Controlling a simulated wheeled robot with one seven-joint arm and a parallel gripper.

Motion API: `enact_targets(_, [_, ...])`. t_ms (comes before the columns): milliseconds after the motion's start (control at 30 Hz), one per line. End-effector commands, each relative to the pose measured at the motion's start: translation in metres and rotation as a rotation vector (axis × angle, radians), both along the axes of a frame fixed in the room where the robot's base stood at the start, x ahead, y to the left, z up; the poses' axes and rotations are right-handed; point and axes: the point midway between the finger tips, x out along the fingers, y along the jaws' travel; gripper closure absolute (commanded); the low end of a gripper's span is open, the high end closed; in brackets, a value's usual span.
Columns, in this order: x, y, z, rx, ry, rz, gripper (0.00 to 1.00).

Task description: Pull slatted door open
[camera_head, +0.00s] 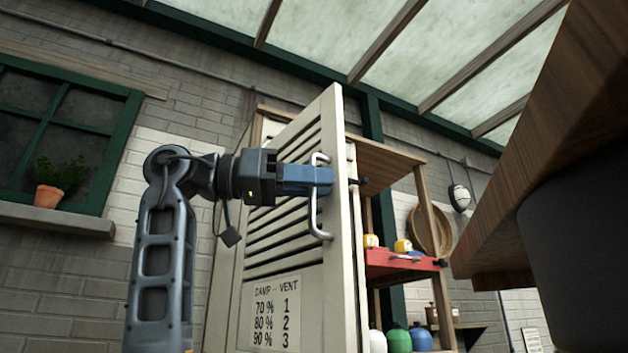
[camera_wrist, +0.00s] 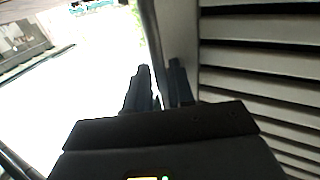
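The slatted door (camera_head: 285,235) is white, with a card of printed numbers low on its face. It stands swung out from the shelf cabinet, its free edge towards the camera. A bent metal handle (camera_head: 316,222) is fixed near that edge. My gripper (camera_head: 318,180) reaches in from the left, with its blue fingers across the upper part of the handle, shut on it. In the wrist view the dark fingers (camera_wrist: 160,80) are close together beside the door edge, with the slats (camera_wrist: 265,65) to the right. The handle between them is not clearly seen there.
Behind the door, the shelf cabinet (camera_head: 385,156) shows a red shelf (camera_head: 395,262) with small items and several bottles below. A large brown wooden thing (camera_head: 560,130) fills the right foreground. A potted plant (camera_head: 50,194) stands on the window sill at left.

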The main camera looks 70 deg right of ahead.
Motion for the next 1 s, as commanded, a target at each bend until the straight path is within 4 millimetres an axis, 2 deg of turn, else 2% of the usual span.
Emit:
enact_targets(267, [0.013,0.004,0.001,0.000,0.009,0.007,0.67])
enact_targets(500, [0.048,0.021,0.001,0.001,0.006,0.004,0.67])
enact_targets(700, [0.067,0.030,0.000,0.001,0.001,0.002,0.67])
enact_targets(1000, [0.071,0.032,0.000,0.000,0.000,0.001,0.67])
